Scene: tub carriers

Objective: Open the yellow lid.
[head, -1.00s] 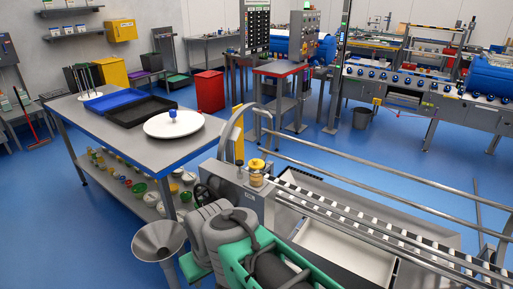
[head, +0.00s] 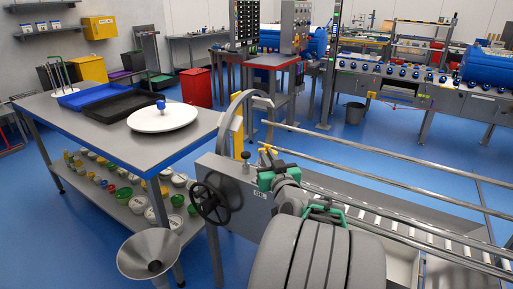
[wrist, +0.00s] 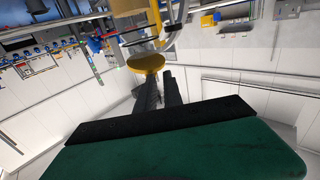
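The yellow lid (head: 267,149) is a small patch of yellow at the near end of the roller conveyor in the head view, largely hidden behind my gripper. In the wrist view the lid (wrist: 145,62) is a yellow disc just beyond the fingertips, with a tan body partly in view above it. My gripper (wrist: 159,74) shows as two dark fingers with a narrow gap between them and nothing visible in it. The lid lies off the tips, towards the left finger. Whether the fingers touch it cannot be told.
The conveyor frame has a dark handwheel (head: 210,203) and long metal rails (head: 380,178) beside the lid. A metal funnel (head: 149,253) stands in front. The steel table (head: 95,118) at left bears trays and a white disc (head: 163,117) with a blue knob.

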